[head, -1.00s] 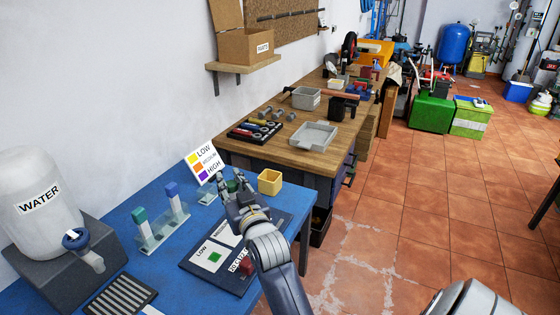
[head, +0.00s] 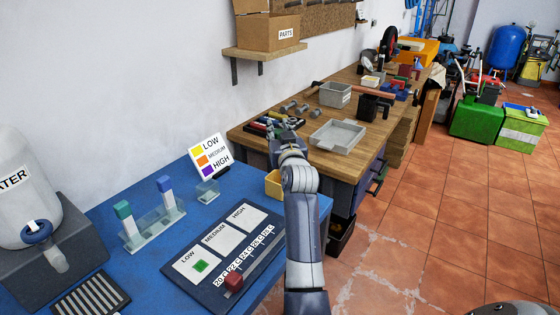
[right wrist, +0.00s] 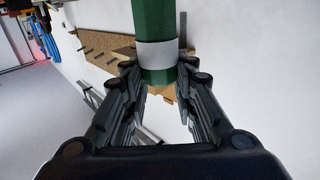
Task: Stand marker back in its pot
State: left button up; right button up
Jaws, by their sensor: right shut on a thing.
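My right gripper (head: 287,134) is over the near edge of the wooden workbench, seen from behind. In the right wrist view the gripper (right wrist: 160,80) is shut on a green marker (right wrist: 155,20) with a pale band. In the head view the marker cannot be made out. A yellow pot (head: 272,184) stands on the blue table's far right corner, partly hidden by my right arm. A black pot (head: 370,105) stands on the workbench, right of the gripper. I cannot tell which pot is the marker's. My left gripper is not in view.
A black tray of coloured items (head: 262,126) lies beside the gripper on the workbench (head: 385,128). A grey tray (head: 338,137) is to its right, with a grey bin (head: 335,94) behind. The blue table holds a label board (head: 240,235) and a colour sign (head: 210,154).

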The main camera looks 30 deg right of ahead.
notch_tip(320, 180, down, 4)
jog(key=shift+d+f, duration=0.1)
jog(key=shift+f, duration=0.8)
notch_tip(320, 180, down, 4)
jog(key=shift+r+p, duration=0.1)
jog(key=shift+p, duration=0.25)
jog(key=o, duration=1.1)
jog(key=shift+c, duration=0.2)
